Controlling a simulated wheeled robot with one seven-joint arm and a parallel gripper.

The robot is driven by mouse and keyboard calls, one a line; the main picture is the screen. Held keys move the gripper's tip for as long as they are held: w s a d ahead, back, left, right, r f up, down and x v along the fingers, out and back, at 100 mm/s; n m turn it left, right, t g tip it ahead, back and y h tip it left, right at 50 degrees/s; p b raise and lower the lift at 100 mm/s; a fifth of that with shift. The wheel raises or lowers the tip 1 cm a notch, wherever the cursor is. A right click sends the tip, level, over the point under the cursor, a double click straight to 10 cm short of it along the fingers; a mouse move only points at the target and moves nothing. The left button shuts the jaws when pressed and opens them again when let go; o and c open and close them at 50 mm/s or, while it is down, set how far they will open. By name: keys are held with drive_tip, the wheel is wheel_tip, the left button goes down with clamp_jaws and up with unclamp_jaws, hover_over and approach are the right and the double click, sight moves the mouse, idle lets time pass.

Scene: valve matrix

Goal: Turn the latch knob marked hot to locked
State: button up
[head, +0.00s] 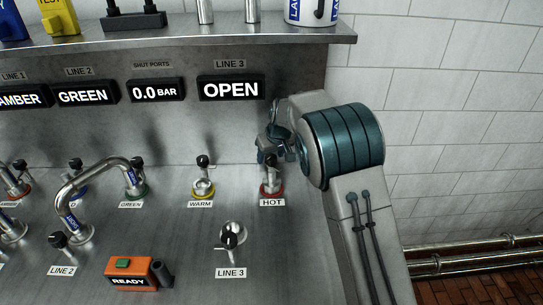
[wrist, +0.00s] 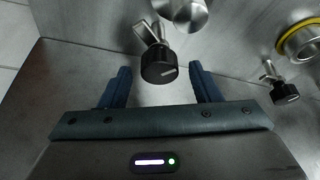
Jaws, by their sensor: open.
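The hot latch knob (head: 271,160) is a black cap on a metal stem above a red-ringed port, over the HOT label (head: 272,202). In the wrist view the black knob (wrist: 159,72) carries a pale line and lies between two blue fingers, with a visible gap on each side. My gripper (head: 268,145) is open at the knob in the head view, where my arm comes in from the right and the fingers partly cover the upper stem area. It is also in the wrist view (wrist: 160,80).
The warm knob (head: 203,161) with its yellow ring stands left of the hot one. The LINE 3 display (head: 231,88) reads OPEN. A metal shelf (head: 230,40) runs above. A bent pipe (head: 75,190) stands at the left.

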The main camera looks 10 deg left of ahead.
drive_tip(key=shift+c, duration=0.4)
drive_tip(key=c, duration=0.9)
drive_tip(key=m+t+h+p, duration=0.1)
drive_tip(key=m, duration=0.3)
drive_tip(key=shift+a+r, duration=0.1)
drive_tip(key=shift+a, duration=0.05)
drive_tip(key=m+h, duration=0.1)
drive_tip(key=m, duration=0.2)
drive_tip(key=m+h, duration=0.1)
drive_tip(key=m, duration=0.1)
drive_tip(key=shift+m+h, duration=0.3)
drive_tip(key=shift+m, duration=0.1)
drive_tip(key=shift+p, duration=0.3)
drive_tip(key=o, duration=1)
